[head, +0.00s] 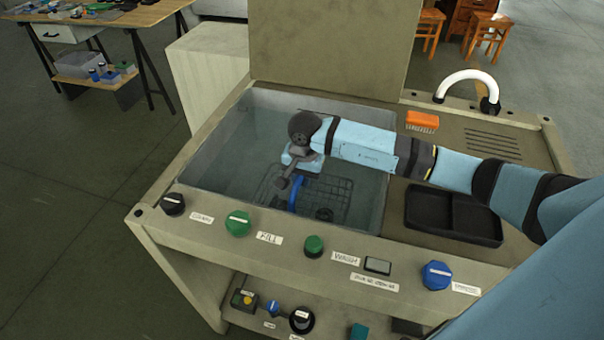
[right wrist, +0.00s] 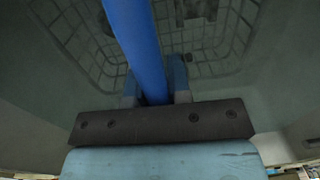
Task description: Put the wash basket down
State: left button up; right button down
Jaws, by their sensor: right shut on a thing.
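The wash basket (head: 338,196) is a dark wire basket low in the wash tank (head: 225,135), toward the tank's front right. It has a blue handle (head: 294,194). My right gripper (head: 293,184) reaches into the tank from the right and is shut on the blue handle. In the right wrist view the handle (right wrist: 140,50) runs between the jaws, with the wire mesh (right wrist: 200,25) beyond it. A dark item shows in the basket. I cannot tell whether the basket touches the tank floor. My left gripper is not in view.
A raised lid (head: 333,40) stands behind the tank. Right of the tank are an orange brush (head: 422,120), a black tray (head: 453,215) and a white curved spout (head: 467,82). Knobs, including a green one (head: 238,222) and a blue one (head: 436,275), line the front panel.

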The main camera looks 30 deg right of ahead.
jog(key=shift+w+r, duration=0.1)
jog(key=c, duration=1.5)
grip_release()
jog(key=shift+f, duration=0.2)
jog(key=o, duration=0.4)
jog(key=shift+r, duration=0.1)
jog(key=shift+o, duration=0.2)
jog(key=r, duration=1.2)
jog(key=shift+s+d+r, duration=0.1)
jog(key=shift+s+d, duration=0.05)
jog(key=shift+s, duration=0.15)
